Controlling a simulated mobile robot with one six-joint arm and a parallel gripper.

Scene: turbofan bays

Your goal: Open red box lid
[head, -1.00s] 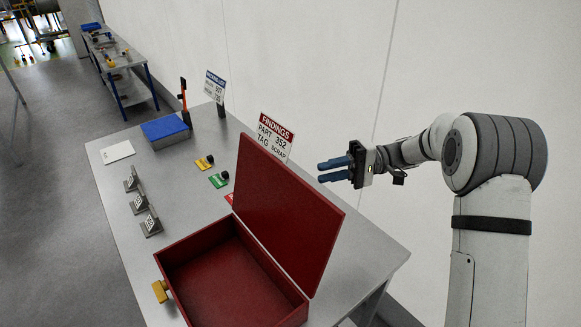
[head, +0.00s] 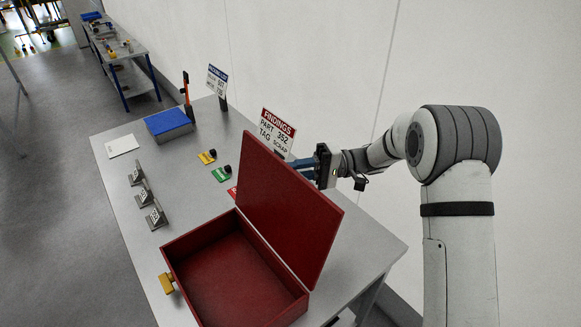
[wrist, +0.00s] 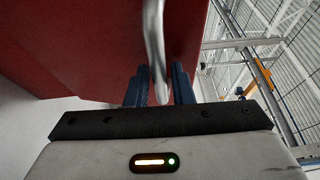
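The red box (head: 225,280) sits at the near end of the table with its inside exposed. Its red lid (head: 285,215) stands raised on the right side, leaning outward. My gripper (head: 304,164) is behind the lid's upper edge, beside the findings sign; its blue fingertips are partly hidden. In the wrist view the two blue fingers (wrist: 161,82) are apart, close to a large red surface (wrist: 85,45), apparently the lid. A shiny curved metal bar (wrist: 154,45) runs down in front of the gap; I cannot tell whether it touches the fingers.
A findings sign (head: 272,132) stands behind the lid. A blue box (head: 169,124), green (head: 222,174) and yellow (head: 207,157) tags and several grey stands (head: 146,198) are on the table. A yellow piece (head: 167,284) is at the box's left front. A wall is behind.

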